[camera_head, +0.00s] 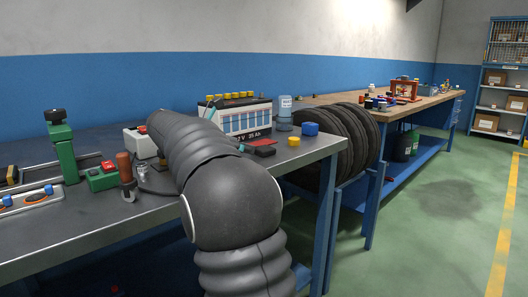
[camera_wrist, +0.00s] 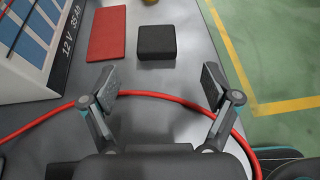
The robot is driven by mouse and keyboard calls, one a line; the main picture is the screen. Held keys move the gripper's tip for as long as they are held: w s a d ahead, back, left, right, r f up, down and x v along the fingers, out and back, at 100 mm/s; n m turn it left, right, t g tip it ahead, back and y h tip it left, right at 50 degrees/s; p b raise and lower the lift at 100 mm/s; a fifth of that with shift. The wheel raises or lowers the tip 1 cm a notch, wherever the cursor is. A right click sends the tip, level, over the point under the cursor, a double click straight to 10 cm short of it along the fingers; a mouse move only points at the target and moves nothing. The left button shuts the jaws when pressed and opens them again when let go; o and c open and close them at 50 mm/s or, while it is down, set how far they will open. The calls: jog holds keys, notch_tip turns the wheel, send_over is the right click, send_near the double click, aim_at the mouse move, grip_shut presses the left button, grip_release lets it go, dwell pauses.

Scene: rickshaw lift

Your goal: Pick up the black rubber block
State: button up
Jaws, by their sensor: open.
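The black rubber block (camera_wrist: 156,41) lies flat on the grey bench top in the wrist view, ahead of my gripper and a little left of the midline between its fingers. It also shows in the head view as a small dark block (camera_head: 264,151) near the bench's right end. My gripper (camera_wrist: 160,84) is open and empty, its two fingers spread wider than the block. The fingertips are short of the block, not around it. In the head view my own arm hides most of the gripper.
A red flat pad (camera_wrist: 107,34) lies just left of the block. A battery (camera_head: 238,116) stands beside them. A red cable (camera_wrist: 150,94) curves across the bench under the fingers. A yellow cap (camera_head: 293,141) and blue block (camera_head: 310,129) sit nearby. The bench edge is close on the right.

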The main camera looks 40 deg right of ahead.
jog(key=shift+w+x, duration=0.1)
jog(key=shift+x, duration=1.4)
jog(key=shift+w+x, duration=0.15)
jog(key=shift+x, duration=1.35)
jog(key=shift+f, duration=0.2)
jog(key=c, duration=1.2)
